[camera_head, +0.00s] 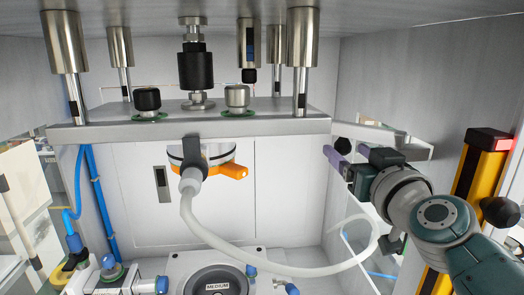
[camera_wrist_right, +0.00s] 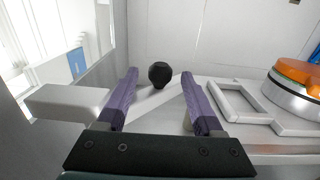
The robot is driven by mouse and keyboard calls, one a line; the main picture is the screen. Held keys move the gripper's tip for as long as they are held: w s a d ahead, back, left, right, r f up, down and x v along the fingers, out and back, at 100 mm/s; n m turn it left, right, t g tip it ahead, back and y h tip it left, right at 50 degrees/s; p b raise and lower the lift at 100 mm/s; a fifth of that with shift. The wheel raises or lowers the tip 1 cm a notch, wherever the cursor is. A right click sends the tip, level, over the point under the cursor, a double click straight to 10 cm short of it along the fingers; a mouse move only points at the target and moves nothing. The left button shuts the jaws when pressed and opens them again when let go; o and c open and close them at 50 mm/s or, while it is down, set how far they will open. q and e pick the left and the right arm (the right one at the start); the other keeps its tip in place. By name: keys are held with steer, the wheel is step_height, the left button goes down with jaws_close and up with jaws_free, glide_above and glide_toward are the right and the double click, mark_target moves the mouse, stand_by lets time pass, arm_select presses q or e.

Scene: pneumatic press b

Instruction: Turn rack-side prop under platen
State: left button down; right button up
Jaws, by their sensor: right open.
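The platen (camera_head: 190,124) is a thick grey plate hanging level on bright columns across the head view. A light grey arm (camera_head: 395,140), which looks like the rack-side prop, sticks out at the platen's right end. A black faceted knob (camera_head: 343,144) is near its inner end, and the knob also shows in the right wrist view (camera_wrist_right: 160,75). My right gripper (camera_head: 334,155) reaches in from the right with purple fingers. In the right wrist view its fingers (camera_wrist_right: 159,78) are apart on either side of the knob, with no visible contact. My left gripper is not in view.
An orange-handled round tool (camera_head: 230,170) with a pale hose (camera_head: 225,242) hangs under the platen. The hose loops right, below my right arm. A yellow and black post (camera_head: 478,175) stands at the right. A round base marked MEDIUM (camera_head: 215,283) lies below.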

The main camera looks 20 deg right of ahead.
mark_target(347, 151)
steer(key=shift+b+x, duration=0.45)
steer(key=shift+x, duration=1.1)
jaws_close()
